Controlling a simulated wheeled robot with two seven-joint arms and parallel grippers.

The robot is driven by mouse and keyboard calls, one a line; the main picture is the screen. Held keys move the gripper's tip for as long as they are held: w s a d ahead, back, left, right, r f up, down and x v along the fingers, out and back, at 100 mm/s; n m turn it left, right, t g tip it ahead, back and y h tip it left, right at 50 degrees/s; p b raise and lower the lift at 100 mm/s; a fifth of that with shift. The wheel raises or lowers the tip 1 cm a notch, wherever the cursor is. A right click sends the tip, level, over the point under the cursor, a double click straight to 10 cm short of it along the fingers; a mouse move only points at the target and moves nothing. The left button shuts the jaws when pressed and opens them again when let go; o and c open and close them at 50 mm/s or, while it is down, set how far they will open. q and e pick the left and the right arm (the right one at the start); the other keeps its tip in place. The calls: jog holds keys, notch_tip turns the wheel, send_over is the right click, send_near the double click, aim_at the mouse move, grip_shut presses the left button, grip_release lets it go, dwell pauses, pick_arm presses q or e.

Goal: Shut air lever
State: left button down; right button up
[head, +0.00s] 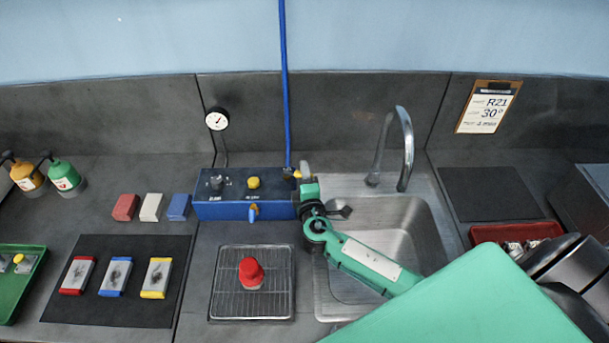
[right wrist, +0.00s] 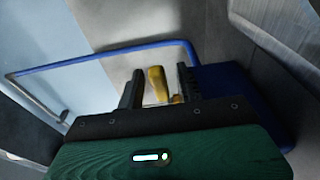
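The air lever is a yellow handle (head: 297,174) at the right end of the blue control box (head: 225,208), by the foot of the blue air pipe (head: 284,90). It also shows in the right wrist view as a yellow lever (right wrist: 157,84) between the two dark fingers. My right gripper (head: 303,176) is at the box's right end, partly hiding the lever. In the right wrist view the right gripper (right wrist: 161,88) is open, with a gap seen on both sides of the lever. My left gripper is not in view.
The box also carries a dark knob (head: 216,182), a yellow button (head: 253,182) and a blue lever (head: 252,212) on its front. A steel sink (head: 435,235) with a tap (head: 405,150) lies to the right.

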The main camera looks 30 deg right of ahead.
jog(key=b+v, duration=0.1)
jog(key=v, duration=1.2)
jog(key=shift+s, duration=0.35)
jog(key=shift+a, duration=0.15)
